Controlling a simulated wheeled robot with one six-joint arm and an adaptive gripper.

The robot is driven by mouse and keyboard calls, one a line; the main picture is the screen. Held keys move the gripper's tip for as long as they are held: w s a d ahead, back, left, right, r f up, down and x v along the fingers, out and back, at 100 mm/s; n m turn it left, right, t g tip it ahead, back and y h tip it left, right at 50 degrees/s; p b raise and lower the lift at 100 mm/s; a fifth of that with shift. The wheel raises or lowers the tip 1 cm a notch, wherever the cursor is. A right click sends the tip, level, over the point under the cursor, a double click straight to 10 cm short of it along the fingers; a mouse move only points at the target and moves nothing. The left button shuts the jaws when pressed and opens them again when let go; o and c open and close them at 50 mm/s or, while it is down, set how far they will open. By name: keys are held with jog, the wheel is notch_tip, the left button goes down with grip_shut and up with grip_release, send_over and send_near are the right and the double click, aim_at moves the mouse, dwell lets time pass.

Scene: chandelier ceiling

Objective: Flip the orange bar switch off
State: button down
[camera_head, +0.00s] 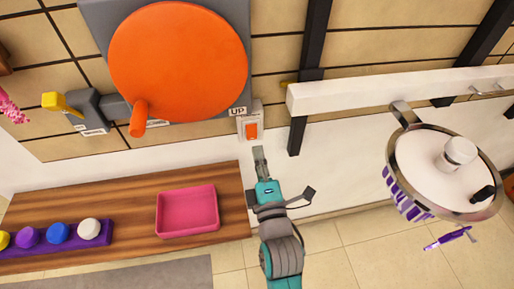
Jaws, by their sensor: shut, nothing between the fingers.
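The orange bar switch (252,130) is a small orange rocker in a pale wall plate (245,120), just right of the "UP" label (238,111). My gripper (259,152) is shut and empty, its fingertips just below the switch in the picture. I cannot tell whether the fingertips touch the plate. The tilt of the rocker is too small to read.
A large orange disc (178,60) with a peg handle (138,118) is up left, beside a yellow lever (62,103). A wooden counter (130,200) holds a pink tray (187,212) and coloured buttons (57,233). A lidded pot (445,175) hangs at right.

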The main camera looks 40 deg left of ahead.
jog(key=s+d+r, duration=0.1)
jog(key=s+d, duration=0.3)
jog(key=d, duration=0.1)
jog(key=shift+s, duration=0.15)
dwell(0.5)
jog(key=s+d+f+m+t+h, duration=0.1)
jog(key=s+d+f+m+h, duration=0.2)
jog(key=d, duration=0.5)
jog(key=s+d+f+m+t+h, duration=0.1)
jog(key=d+f+m+h, duration=0.1)
jog(key=d+f+m, duration=0.5)
jog(key=s+d+f+m+t+h, duration=0.1)
jog(key=s+d+f+m+h, duration=0.15)
jog(key=d, duration=0.65)
jog(key=s+d+m+g+h, duration=0.1)
jog(key=s+d+m+h, duration=0.6)
jog(key=s+d+m, duration=0.7)
jog(key=s+m, duration=0.1)
jog(key=s, duration=0.2)
jog(key=shift+s+f, duration=0.35)
jog(key=shift+d+h, duration=0.1)
jog(key=shift+h, duration=0.15)
